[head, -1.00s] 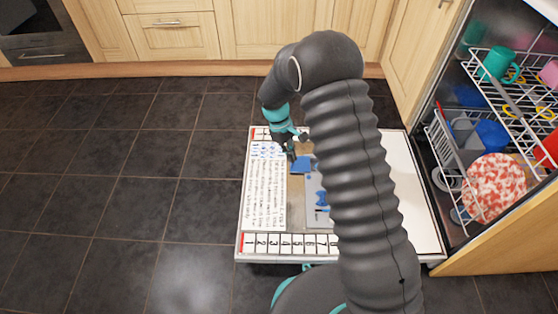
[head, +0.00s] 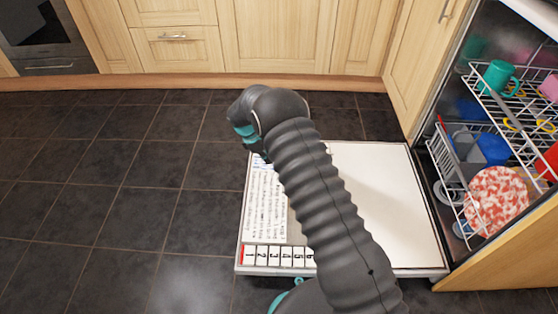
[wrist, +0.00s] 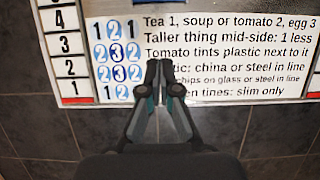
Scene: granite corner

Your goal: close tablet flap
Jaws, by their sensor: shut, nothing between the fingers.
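The fingertips of my gripper (wrist: 160,66) meet in the wrist view, shut and empty, over a printed text sheet (wrist: 225,50). I cannot tell whether they touch it. No tablet flap can be made out now; my arm covers the middle of the board. The grey plate with blue parts seen there earlier is hidden.
A strip of numbered cells (head: 275,256) runs along the board's near edge. An open dishwasher with racks of dishes (head: 497,195) stands at the right. Wooden cabinets (head: 275,40) line the back. Dark tiled floor (head: 110,200) is clear at the left.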

